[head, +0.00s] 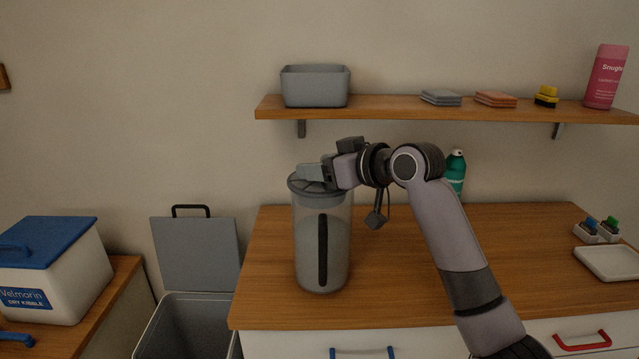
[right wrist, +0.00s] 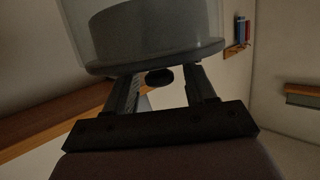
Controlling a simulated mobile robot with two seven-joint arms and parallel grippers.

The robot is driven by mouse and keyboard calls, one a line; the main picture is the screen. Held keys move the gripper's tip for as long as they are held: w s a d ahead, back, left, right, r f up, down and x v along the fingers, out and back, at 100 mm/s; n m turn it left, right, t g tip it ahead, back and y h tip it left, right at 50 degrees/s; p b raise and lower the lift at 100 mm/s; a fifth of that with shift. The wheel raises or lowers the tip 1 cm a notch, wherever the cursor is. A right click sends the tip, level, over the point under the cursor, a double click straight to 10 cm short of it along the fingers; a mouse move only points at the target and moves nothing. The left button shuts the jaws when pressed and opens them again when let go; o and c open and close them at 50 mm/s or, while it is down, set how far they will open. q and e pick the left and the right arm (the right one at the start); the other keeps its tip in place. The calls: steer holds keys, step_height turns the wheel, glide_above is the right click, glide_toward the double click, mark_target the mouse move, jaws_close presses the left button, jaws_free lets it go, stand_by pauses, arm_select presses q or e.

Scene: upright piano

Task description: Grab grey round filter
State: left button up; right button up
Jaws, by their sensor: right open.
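A clear cylindrical canister (head: 306,245) with a dark vertical strip stands upright on the wooden counter. Its grey round top (head: 299,186) is partly hidden by my right gripper (head: 318,172), which is at the canister's upper edge. In the right wrist view, my right gripper (right wrist: 162,88) is open, with a small dark knob (right wrist: 160,77) between its fingers. Beyond the fingers is a round rim, with a wide grey cylinder (right wrist: 150,27) inside clear walls. I cannot tell for certain whether this cylinder is the filter. My left gripper is not in view.
The wooden counter (head: 400,290) has free room right of the canister. A green bottle (head: 456,170) stands behind my right arm. A shelf (head: 400,107) above holds a grey bin (head: 316,86). An open grey bin (head: 190,325) stands left of the counter.

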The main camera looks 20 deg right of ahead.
steer(key=shift+w+a, duration=0.1)
steer(key=shift+w, duration=0.1)
jaws_close()
